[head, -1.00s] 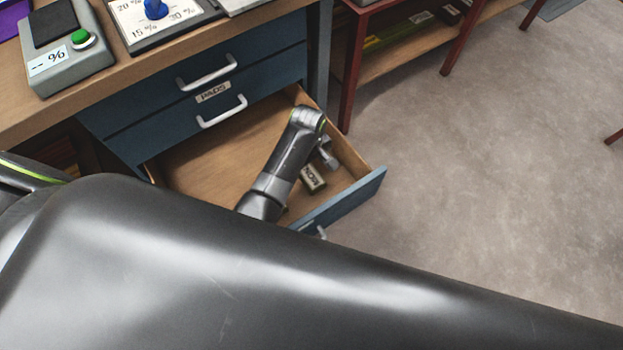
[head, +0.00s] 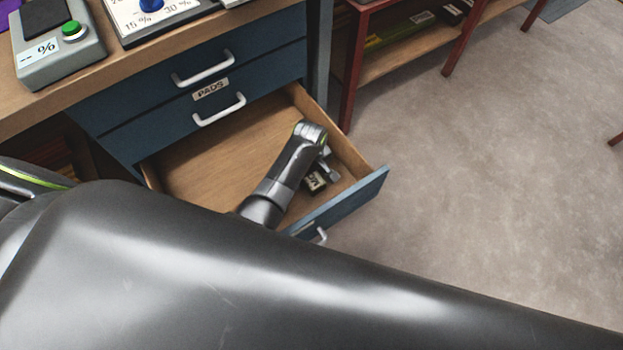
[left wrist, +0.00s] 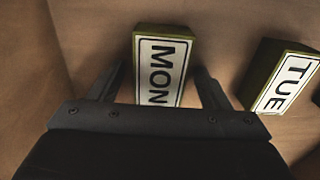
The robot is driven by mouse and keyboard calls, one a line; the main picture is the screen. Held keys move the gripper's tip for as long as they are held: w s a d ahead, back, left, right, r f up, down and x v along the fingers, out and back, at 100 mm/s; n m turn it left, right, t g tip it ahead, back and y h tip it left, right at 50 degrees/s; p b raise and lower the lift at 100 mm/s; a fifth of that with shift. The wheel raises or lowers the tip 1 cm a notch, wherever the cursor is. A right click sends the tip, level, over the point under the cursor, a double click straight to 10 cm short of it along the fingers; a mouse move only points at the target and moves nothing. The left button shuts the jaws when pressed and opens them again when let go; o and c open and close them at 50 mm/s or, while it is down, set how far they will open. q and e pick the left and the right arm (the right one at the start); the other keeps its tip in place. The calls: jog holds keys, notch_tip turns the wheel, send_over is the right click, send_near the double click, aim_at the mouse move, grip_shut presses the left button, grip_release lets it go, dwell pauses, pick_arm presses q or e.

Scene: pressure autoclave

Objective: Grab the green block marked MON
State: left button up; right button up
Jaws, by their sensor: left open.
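The green block marked MON (left wrist: 162,66) lies in the open drawer, its white label facing up in the left wrist view. In the head view the block (head: 315,183) is partly covered by my left arm. My left gripper (left wrist: 163,78) is open, with one finger on each side of the MON block's near part. I cannot tell whether the fingers touch it. In the head view the left gripper (head: 329,165) is small and mostly hidden by its wrist. My right gripper is not in view.
A green block marked TUE (left wrist: 287,80) lies to the right of MON, close to the right finger. The open drawer (head: 210,163) has wooden walls around the arm. A closed drawer labelled PADS (head: 180,108) is above it. Grey floor (head: 480,190) is clear at right.

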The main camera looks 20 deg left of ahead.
pick_arm(q)
jog(key=c, duration=1.1)
jog(key=shift+r, duration=0.1)
